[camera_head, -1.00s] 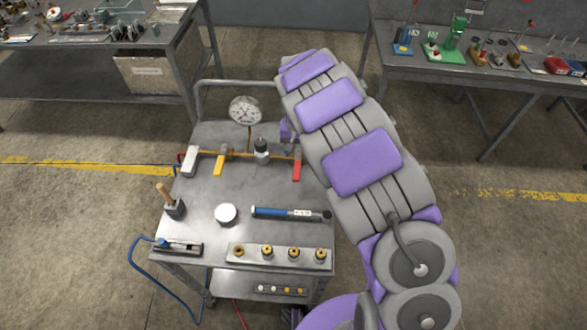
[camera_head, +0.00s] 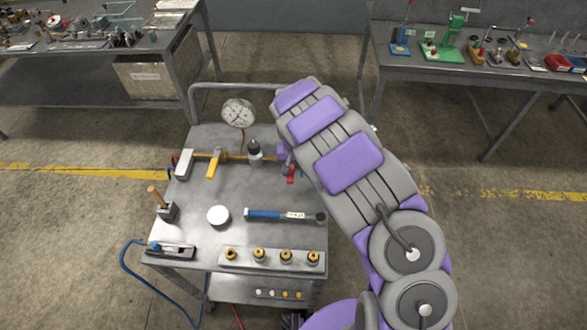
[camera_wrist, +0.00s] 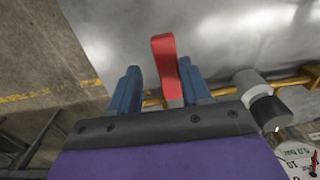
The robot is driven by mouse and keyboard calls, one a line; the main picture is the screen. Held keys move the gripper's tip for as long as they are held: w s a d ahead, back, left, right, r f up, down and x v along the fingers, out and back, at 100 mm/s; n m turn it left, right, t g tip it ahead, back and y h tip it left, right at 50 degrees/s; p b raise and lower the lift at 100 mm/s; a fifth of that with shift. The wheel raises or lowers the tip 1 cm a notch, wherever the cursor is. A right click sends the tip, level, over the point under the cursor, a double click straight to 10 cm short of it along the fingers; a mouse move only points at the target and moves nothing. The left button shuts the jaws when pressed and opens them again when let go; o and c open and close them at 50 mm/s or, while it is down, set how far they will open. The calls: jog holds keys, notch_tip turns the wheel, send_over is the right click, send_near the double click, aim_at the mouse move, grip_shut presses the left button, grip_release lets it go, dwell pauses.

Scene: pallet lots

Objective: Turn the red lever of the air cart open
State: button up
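The air cart (camera_head: 190,235) is a grey metal cart with a brass pipe (camera_head: 228,156) along its far part. The red lever (camera_head: 291,175) is at the pipe's right end, partly hidden by my gripper (camera_head: 287,160). In the wrist view the red lever (camera_wrist: 163,62) stands between the two blue fingers of my gripper (camera_wrist: 158,72). The fingers are open, with a gap on the left side of the lever; the right finger is close to it, and contact cannot be told. A yellow lever (camera_head: 213,166) sits further left on the pipe.
A pressure gauge (camera_head: 238,112) and a dark-topped fitting (camera_head: 254,150) stand along the pipe. A blue-handled tool (camera_head: 280,215), a white round piece (camera_head: 218,216) and a row of brass fittings (camera_head: 272,257) lie nearer. Workbenches (camera_head: 440,68) stand behind.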

jog(key=shift+a+f, duration=0.1)
jog(key=shift+a, duration=0.8)
jog(key=c, duration=0.4)
jog(key=shift+a, duration=0.1)
jog(key=shift+c, duration=1.6)
jog(key=shift+d, duration=0.5)
grip_shut()
jog(key=shift+a, duration=0.2)
jog(key=shift+d, duration=0.1)
